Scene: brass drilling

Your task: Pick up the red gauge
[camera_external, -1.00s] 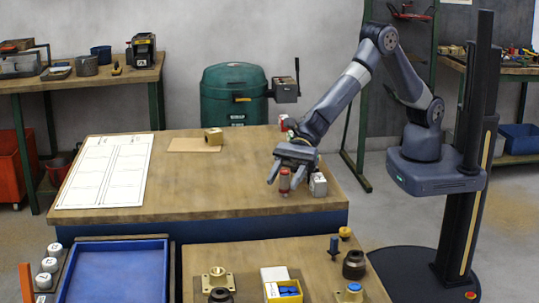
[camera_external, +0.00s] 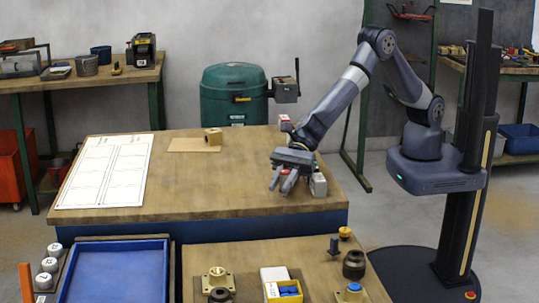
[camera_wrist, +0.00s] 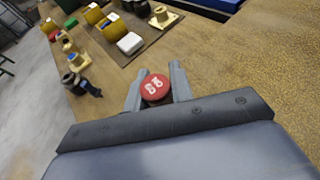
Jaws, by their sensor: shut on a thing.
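The red gauge (camera_wrist: 156,88) shows in the wrist view as a round red top with white markings, between the two grey fingers. My gripper (camera_wrist: 159,72) is shut on it, one finger on each side. In the external view my gripper (camera_external: 283,184) is low over the right front part of the wooden table, and its fingers mostly hide the gauge. I cannot tell whether the gauge still touches the table.
The table's middle is clear.

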